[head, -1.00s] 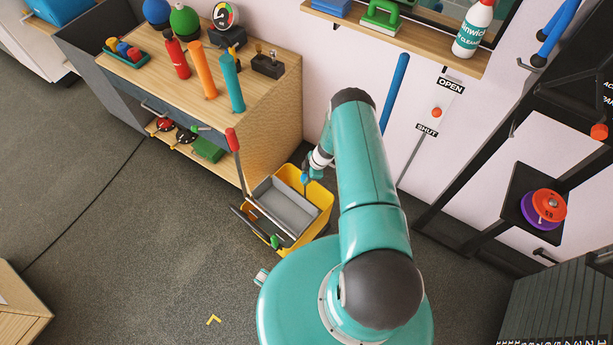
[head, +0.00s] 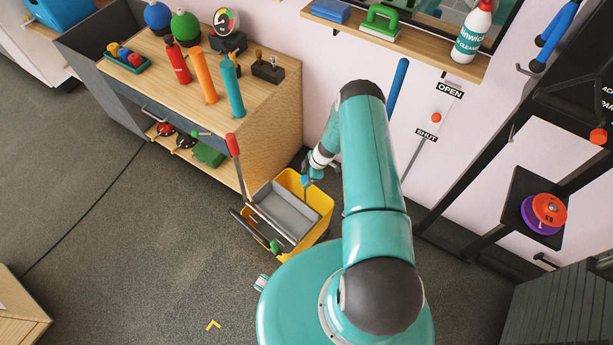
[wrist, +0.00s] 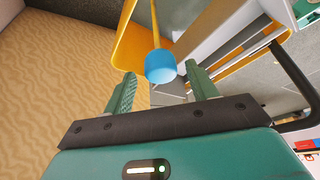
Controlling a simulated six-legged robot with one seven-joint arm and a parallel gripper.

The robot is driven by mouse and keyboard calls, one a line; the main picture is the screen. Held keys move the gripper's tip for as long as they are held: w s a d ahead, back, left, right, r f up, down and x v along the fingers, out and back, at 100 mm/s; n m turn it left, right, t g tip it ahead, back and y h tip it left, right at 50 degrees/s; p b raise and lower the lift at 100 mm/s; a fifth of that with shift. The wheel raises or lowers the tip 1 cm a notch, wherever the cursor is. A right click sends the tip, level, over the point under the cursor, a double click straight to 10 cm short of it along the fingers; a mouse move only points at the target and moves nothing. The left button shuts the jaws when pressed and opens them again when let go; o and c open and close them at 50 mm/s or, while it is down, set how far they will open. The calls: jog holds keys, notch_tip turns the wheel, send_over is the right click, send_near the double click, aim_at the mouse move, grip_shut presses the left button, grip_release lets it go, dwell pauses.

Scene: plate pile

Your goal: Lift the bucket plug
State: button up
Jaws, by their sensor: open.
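The bucket plug's blue knob (wrist: 160,66) tops a thin yellow rod in the wrist view. It shows between the tips of my gripper (wrist: 160,80), whose two green fingers stand apart on either side with gaps. I cannot tell how far beyond the tips the knob lies. The yellow bucket (head: 319,203) stands on the floor by the wooden cabinet, with the grey wringer (head: 283,212) over it. In the head view my gripper (head: 313,175) is at the bucket's back rim, beside the small blue knob (head: 305,181). The plug's lower end is hidden.
The wringer's red-tipped lever (head: 233,146) rises at the bucket's left. The wooden cabinet (head: 262,130) stands close behind and left. A blue pole (head: 397,85) leans on the wall to the right. The dark floor (head: 130,250) at left is open.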

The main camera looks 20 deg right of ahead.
jog(key=shift+r, duration=0.1)
jog(key=v, duration=1.3)
jog(key=shift+r, duration=0.35)
jog(key=shift+r, duration=0.1)
jog(key=a+r+m+h, duration=0.1)
jog(key=a+r+m, duration=0.25)
jog(key=r, duration=1.35)
jog(key=a+r+m+h, duration=0.2)
jog(key=a+r, duration=0.3)
jog(key=r, duration=1.2)
jog(key=s+a+r+m+t, duration=0.2)
jog(key=s+a+r+m, duration=0.3)
jog(key=s+r, duration=0.8)
jog(key=s+a+r+m+t, duration=0.1)
jog(key=s+r, duration=0.1)
jog(key=s, duration=0.3)
jog(key=s+a+r+m+t+h, duration=0.1)
jog(key=s+a+r+m, duration=0.1)
jog(key=s, duration=0.4)
jog(key=shift+r, duration=0.85)
